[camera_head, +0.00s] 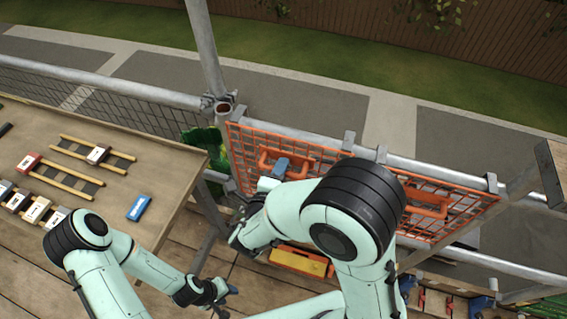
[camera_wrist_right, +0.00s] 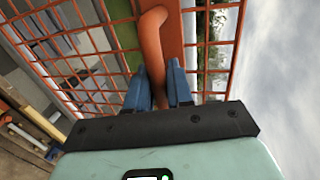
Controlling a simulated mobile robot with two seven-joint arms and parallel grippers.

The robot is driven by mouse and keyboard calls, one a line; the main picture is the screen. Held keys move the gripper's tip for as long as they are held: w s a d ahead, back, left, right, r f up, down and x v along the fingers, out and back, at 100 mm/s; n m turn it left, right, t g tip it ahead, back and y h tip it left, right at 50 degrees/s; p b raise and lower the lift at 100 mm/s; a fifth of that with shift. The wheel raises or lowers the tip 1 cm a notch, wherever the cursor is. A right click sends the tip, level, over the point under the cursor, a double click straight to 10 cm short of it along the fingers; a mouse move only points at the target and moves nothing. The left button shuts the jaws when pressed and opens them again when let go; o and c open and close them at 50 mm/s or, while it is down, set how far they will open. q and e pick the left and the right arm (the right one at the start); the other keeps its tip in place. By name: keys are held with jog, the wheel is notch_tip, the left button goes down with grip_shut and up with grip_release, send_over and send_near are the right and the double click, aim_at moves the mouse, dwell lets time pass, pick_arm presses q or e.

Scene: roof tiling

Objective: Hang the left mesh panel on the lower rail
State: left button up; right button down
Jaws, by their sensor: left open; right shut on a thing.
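The orange mesh panel (camera_head: 243,148) stands near the left post, in front of the grey rails. My right gripper (camera_head: 281,169) is shut on its orange handle. In the right wrist view, the handle (camera_wrist_right: 153,40) passes between the blue fingers (camera_wrist_right: 160,88), with orange mesh on both sides. More orange mesh with a second handle (camera_head: 428,203) is at the right. My right arm hides the middle, so I cannot tell where the panels meet. A grey lower rail (camera_head: 525,272) shows at lower right. Whether the held panel touches it is hidden. My left gripper (camera_head: 228,292) is open, low and empty.
A yellow-orange box (camera_head: 300,262) lies below the panel. A vertical post (camera_head: 206,50) and an upper rail (camera_head: 445,178) bound the platform.

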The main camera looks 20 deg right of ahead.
jog(key=s+a, duration=0.4)
jog(key=s, duration=0.2)
dwell(0.5)
